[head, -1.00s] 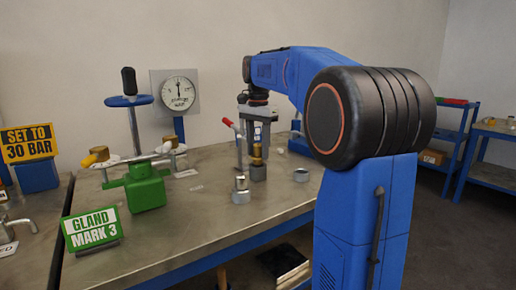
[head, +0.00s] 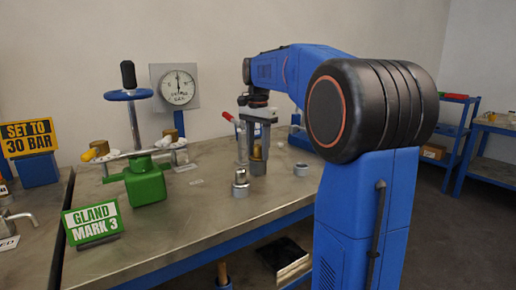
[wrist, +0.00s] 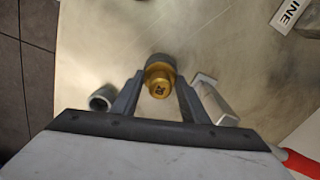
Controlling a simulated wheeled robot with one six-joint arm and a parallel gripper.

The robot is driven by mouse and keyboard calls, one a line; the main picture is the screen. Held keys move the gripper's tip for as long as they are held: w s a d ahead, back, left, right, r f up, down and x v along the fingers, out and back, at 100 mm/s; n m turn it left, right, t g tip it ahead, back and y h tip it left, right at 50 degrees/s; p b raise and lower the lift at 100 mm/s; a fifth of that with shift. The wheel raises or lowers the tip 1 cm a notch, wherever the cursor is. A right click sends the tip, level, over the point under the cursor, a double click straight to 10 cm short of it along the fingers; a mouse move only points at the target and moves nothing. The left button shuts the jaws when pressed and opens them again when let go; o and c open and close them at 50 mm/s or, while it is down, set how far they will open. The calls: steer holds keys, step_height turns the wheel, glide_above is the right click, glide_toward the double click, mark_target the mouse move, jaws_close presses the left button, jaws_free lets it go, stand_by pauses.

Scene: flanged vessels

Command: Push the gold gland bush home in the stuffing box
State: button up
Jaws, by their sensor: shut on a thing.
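In the wrist view the bush (wrist: 159,80) shows a narrower marked top and a wider collar, with a finger of my gripper (wrist: 159,84) on each side. My gripper is shut on it. A green valve body (head: 146,183) stands to the left, behind the GLAND MARK 3 sign (head: 93,220). I cannot make out the stuffing box opening.
A red-handled lever (head: 228,116) rises close on the left. A blue handwheel (head: 128,95) and a gauge (head: 178,88) stand behind.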

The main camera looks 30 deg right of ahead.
mark_target(258, 145)
steer(key=o, duration=1.2)
steer(key=shift+o, duration=0.2)
step_height(258, 145, up, 17)
steer(key=shift+r, duration=0.2)
